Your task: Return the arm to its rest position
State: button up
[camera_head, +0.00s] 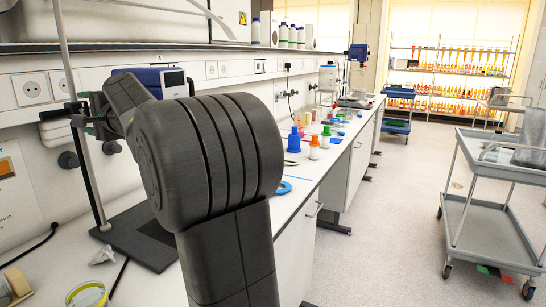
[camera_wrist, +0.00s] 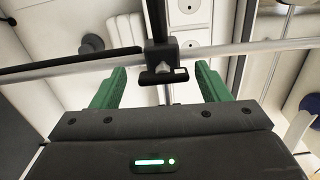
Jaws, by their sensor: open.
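My arm (camera_head: 208,160) fills the middle of the head view, raised over the left bench. My gripper is mostly hidden behind it there, close to the upright lab stand. In the wrist view, my gripper (camera_wrist: 158,82) has its two green fingers spread wide apart with nothing held. A black clamp (camera_wrist: 162,74) on a metal rod (camera_wrist: 235,50) shows between and beyond the fingers. I cannot tell whether the fingers touch the clamp or rod.
The stand's dark base (camera_head: 130,238) is on the bench below my arm. A blue bottle (camera_head: 294,140) and other small containers stand farther along the bench. A grey cart (camera_head: 490,205) is on the right. The floor (camera_head: 385,235) between is clear.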

jog(key=shift+s+d+r+m+p, duration=0.1)
jog(key=shift+d+r+m+p, duration=0.3)
jog(key=shift+m+p, duration=0.45)
jog(key=shift+a+m+p, duration=0.2)
jog(key=shift+m+p, duration=0.6)
jog(key=shift+m, duration=0.15)
jog(key=m+p, duration=1.1)
jog(key=p, duration=0.1)
jog(key=shift+p, duration=0.35)
jog(key=shift+f+m+p, duration=0.1)
jog(key=shift+m+p, duration=0.9)
jog(key=shift+p, duration=0.05)
jog(key=shift+m+p, duration=0.3)
jog(key=shift+f, duration=0.15)
